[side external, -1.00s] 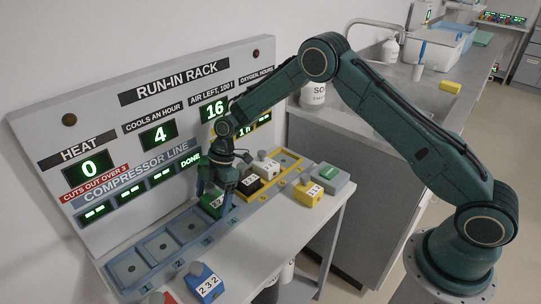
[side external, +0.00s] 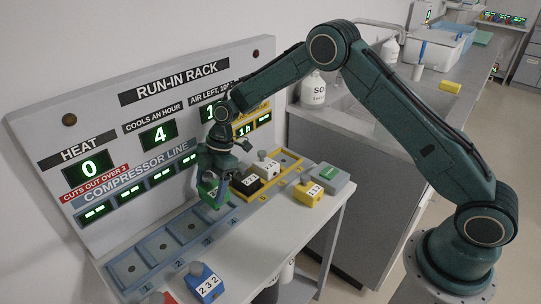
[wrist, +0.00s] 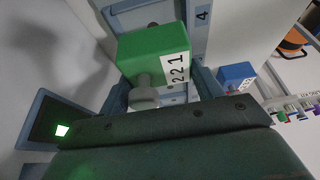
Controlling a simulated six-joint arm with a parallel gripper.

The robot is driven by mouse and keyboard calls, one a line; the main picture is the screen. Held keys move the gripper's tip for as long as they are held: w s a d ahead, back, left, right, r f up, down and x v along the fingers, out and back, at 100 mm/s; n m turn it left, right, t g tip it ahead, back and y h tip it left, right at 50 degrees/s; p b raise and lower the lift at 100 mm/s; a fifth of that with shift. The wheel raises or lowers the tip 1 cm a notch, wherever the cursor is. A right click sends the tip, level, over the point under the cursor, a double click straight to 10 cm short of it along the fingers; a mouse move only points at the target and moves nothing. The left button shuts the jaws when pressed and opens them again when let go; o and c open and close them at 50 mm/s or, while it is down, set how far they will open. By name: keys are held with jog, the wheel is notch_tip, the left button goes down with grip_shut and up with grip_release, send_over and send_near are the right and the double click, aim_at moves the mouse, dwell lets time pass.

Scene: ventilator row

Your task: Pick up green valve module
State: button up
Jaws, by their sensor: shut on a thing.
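The green valve module (side external: 208,190) is between the fingers of my gripper (side external: 214,180) and is held above the blue compressor-line row. In the wrist view the green module (wrist: 150,50) shows a white label reading 221 and a grey knob on its near side. The gripper fingers (wrist: 160,88) stand on both sides of it and are shut on it. My gripper partly hides the module in the side view.
Blue compressor-line bays (side external: 160,245) lie empty to the left. A black module (side external: 247,184) and a white module (side external: 267,167) sit in the yellow row. A yellow module (side external: 308,193) and a blue module (side external: 205,284) stand on the table. The display panel (side external: 95,135) rises behind.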

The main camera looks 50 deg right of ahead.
aim_at(211, 189)
notch_tip(211, 189, up, 16)
dwell(0.4)
dwell(0.6)
jog(key=s+d, duration=0.2)
jog(key=s, duration=1.4)
jog(key=shift+d+f, duration=0.25)
jog(key=shift+f, duration=0.15)
notch_tip(211, 189, down, 16)
jog(key=shift+f, duration=0.15)
